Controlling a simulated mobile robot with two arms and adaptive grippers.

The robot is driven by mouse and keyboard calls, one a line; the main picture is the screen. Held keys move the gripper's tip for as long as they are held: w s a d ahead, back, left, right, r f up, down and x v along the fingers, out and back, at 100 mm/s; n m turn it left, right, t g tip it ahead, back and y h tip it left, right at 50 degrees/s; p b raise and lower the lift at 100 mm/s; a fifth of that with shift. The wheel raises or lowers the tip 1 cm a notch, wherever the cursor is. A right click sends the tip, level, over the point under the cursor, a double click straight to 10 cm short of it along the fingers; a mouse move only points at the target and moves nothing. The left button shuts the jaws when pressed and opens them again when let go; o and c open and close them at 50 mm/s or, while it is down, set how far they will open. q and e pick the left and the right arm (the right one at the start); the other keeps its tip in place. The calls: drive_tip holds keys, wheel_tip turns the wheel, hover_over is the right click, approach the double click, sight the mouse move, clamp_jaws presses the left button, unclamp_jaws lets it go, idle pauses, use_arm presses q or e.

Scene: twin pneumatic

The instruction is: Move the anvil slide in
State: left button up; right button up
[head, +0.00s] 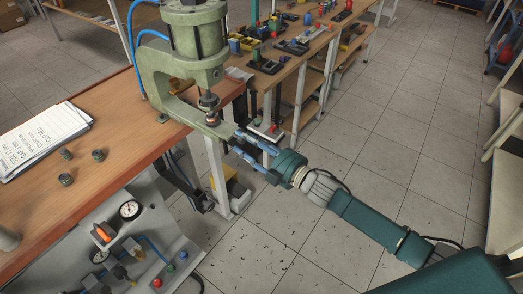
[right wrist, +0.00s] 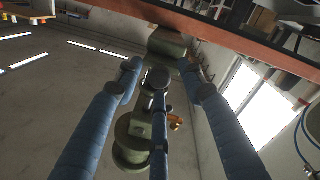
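The green press (head: 190,60) stands at the right end of the wooden bench. Its green slide plate (head: 218,124) juts right below the ram (head: 209,100). My right gripper (head: 237,142) comes in from the right, with its blue fingers spread and their tips close to the plate's outer end. In the right wrist view, the right gripper (right wrist: 158,70) has its fingers apart around the line to a green block (right wrist: 167,43), probably the slide end, just beyond the tips. Contact cannot be told. My left gripper is not in view.
More benches with parts (head: 285,45) stand behind.

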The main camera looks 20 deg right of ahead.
drive_tip(key=v, duration=0.9)
drive_tip(key=shift+s+d, duration=0.25)
drive_tip(key=shift+s, duration=0.05)
drive_tip(key=s+d+f+m+g+h, duration=0.1)
drive_tip(key=d+f+m+h, duration=0.25)
drive_tip(key=f, duration=0.55)
drive_tip(key=d+f+m+h, duration=0.2)
drive_tip(key=d+f, duration=0.2)
drive_tip(key=f, duration=0.6)
drive_tip(key=s+d+f+m+g+h, duration=0.1)
drive_tip(key=s+d+f+m+g, duration=0.1)
drive_tip(key=s+f, duration=0.45)
drive_tip(key=s+d+f+m+g+h, duration=0.1)
drive_tip(key=s+d+f+g+h, duration=0.15)
drive_tip(key=f, duration=0.65)
drive_tip(key=s+a+f+m+g, duration=0.1)
drive_tip(key=s+f+m+g, duration=0.2)
drive_tip(key=s+f, duration=1.1)
drive_tip(key=s+a+f+g, duration=0.1)
drive_tip(key=s+a+f, duration=0.1)
drive_tip(key=s, duration=0.6)
drive_tip(key=s+a+f+m+g, duration=0.1)
drive_tip(key=s+f+g, duration=0.1)
drive_tip(key=s, duration=0.5)
drive_tip(key=s+a+f+g, duration=0.2)
drive_tip(key=s+f, duration=0.1)
drive_tip(key=s, duration=0.5)
drive_tip(key=shift+s+a+m+h, duration=0.35)
drive_tip(key=shift+h, duration=0.05)
